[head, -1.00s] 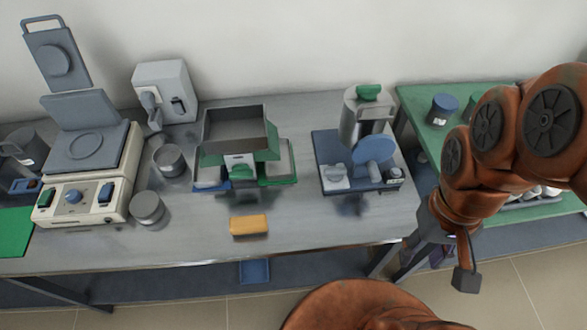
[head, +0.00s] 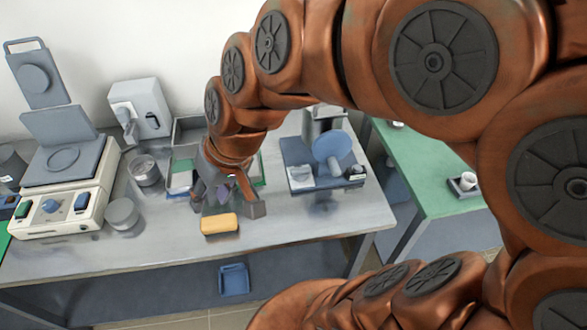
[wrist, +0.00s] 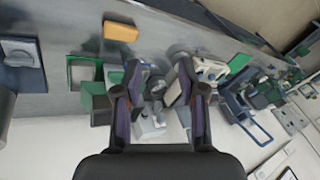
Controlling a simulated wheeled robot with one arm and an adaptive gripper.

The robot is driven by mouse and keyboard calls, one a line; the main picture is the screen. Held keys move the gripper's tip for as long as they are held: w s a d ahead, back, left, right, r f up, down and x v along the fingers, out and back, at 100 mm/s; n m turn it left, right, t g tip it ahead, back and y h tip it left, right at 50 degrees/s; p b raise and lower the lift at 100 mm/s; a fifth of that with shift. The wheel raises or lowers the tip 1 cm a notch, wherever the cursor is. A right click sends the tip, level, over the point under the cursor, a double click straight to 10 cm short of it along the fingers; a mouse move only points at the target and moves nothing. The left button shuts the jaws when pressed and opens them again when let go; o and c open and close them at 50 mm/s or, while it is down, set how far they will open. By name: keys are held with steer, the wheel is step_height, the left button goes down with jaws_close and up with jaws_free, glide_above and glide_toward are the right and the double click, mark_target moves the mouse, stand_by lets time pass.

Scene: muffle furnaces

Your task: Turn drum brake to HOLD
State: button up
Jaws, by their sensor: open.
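A machine with a blue base (head: 296,157) stands at the right of the steel table. It carries a blue disc (head: 333,145) and a grey knob (head: 300,173) on a pale plate at its front left. No label is readable, so I cannot tell for sure which part is the drum brake. The knob appears to be the one at the left edge of the wrist view (wrist: 18,52).
A yellow block (head: 219,224) lies just in front of my gripper. A cream console (head: 70,205), grey cups (head: 122,214) and a white dispenser (head: 142,108) stand at left. My arm hides part of the green device. A green table (head: 430,170) is at right.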

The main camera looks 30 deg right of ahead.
steer(key=w+a+r+m+t+y+b, duration=0.15)
steer(key=w+r+t, duration=0.35)
steer(key=w, duration=0.6)
steer(key=w+a+r+m+t+y+b, duration=0.1)
steer(key=w+a+r+m+t, duration=0.15)
steer(key=w+r, duration=0.6)
steer(key=w+d+m+t+h+b, duration=0.3)
steer(key=w+d+m+t+h, duration=0.35)
steer(key=w+d, duration=0.85)
steer(key=d+f+m+g+h+b, duration=0.1)
steer(key=d+f+m+g+h, duration=0.15)
steer(key=d, duration=0.25)
steer(key=d+f+m+g+h, duration=0.2)
steer(key=d+f+m, duration=0.1)
steer(key=d+m, duration=0.15)
steer(key=m+g+b, duration=0.4)
steer(key=m+g, duration=0.2)
steer(key=g, duration=0.8)
glide_toward(304, 169)
steer(key=shift+d+f+y, duration=0.25)
steer(key=shift+d+f, duration=0.25)
steer(key=shift+p+x, duration=0.65)
steer(key=shift+x, duration=3.15)
